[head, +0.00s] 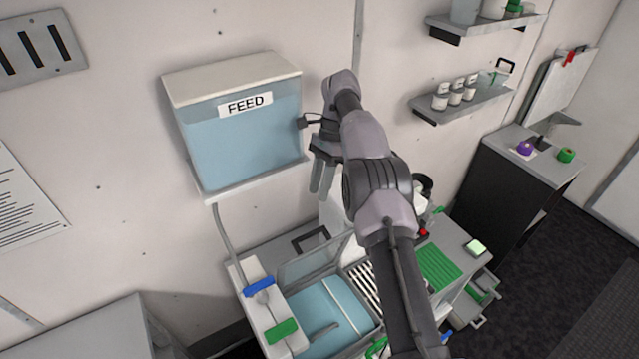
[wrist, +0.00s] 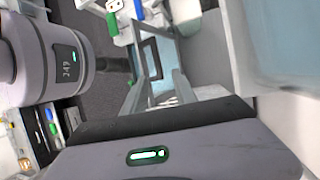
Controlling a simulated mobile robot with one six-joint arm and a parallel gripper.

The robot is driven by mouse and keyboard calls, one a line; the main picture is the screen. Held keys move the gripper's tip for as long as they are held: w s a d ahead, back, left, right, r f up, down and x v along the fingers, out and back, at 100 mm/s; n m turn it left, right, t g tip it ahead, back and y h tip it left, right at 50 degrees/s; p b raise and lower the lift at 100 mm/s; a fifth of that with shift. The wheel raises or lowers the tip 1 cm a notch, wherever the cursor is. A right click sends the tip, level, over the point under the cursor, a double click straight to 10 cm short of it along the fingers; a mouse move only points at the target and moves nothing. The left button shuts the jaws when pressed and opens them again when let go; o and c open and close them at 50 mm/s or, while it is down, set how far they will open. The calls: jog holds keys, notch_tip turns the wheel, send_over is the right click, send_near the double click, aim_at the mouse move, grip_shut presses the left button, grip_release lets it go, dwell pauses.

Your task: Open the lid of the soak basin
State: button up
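The soak basin (head: 318,318) stands low in the head view, a grey-rimmed tub with light blue inside. Its lid (head: 312,262) looks like a clear, grey-edged panel standing up and tilted at the basin's back edge, apparently raised. A dark rectangular handle (head: 311,240) shows just behind the panel's top edge. The handle also shows in the wrist view (wrist: 152,58), beyond my fingers. My gripper (head: 321,178) hangs above the lid, fingers down, apart from it. In the wrist view, its two fingers (wrist: 158,88) are spread with nothing between them.
The FEED tank (head: 240,140) is on the wall just left of my gripper. Blue (head: 259,287) and green (head: 281,331) pieces sit left of the basin. A striped rack (head: 362,285) and green mat (head: 439,267) lie to its right. Shelves (head: 462,100) hold bottles.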

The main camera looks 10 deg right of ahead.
jog(key=shift+a+r, duration=0.1)
jog(key=shift+a, duration=0.25)
grip_shut()
jog(key=m+t+h+b, duration=0.2)
jog(key=m+t+b, duration=0.6)
jog(key=m, duration=0.9)
send_over(309, 257)
jog(key=w+d+p, duration=0.1)
jog(key=d+p, duration=0.1)
jog(key=d, duration=0.1)
jog(key=shift+t, duration=0.8)
notch_tip(309, 257, down, 10)
jog(key=shift+w+r, duration=0.15)
jog(key=shift+r, duration=0.1)
jog(key=shift+w+a+f, duration=0.15)
jog(key=shift+w+f, duration=0.15)
jog(key=shift+f, duration=0.1)
jog(key=shift+r, duration=0.1)
